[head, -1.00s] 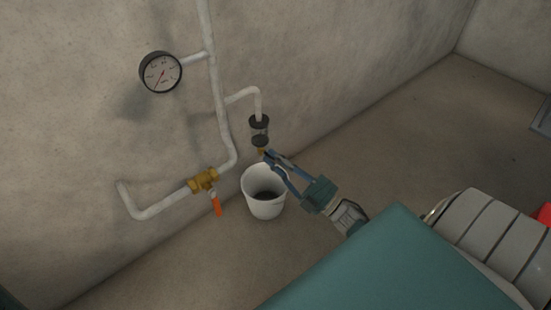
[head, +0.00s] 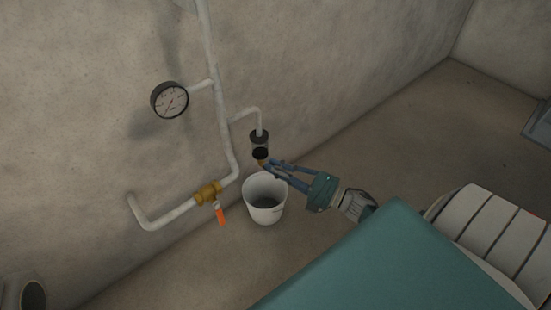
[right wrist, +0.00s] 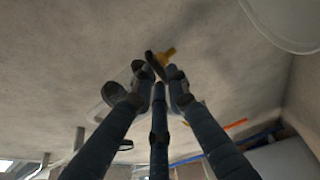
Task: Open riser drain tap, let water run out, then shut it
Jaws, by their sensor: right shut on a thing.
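The riser drain tap (head: 262,163) is a small brass fitting under a dark-capped clear cylinder (head: 260,145) on a side pipe. In the right wrist view the brass of the tap (right wrist: 168,53) shows just past my fingertips. My right gripper (head: 270,168) comes in from the right and is shut on the tap's dark handle (right wrist: 155,64). The fingers partly hide the tap. A white bucket (head: 265,213) stands on the floor below. I cannot make out water running or the level in the bucket. My left gripper is not in view.
A white riser pipe (head: 222,110) runs down the concrete wall with a round gauge (head: 169,99) on a branch. Lower down is a brass valve (head: 208,193) with an orange lever (head: 221,215).

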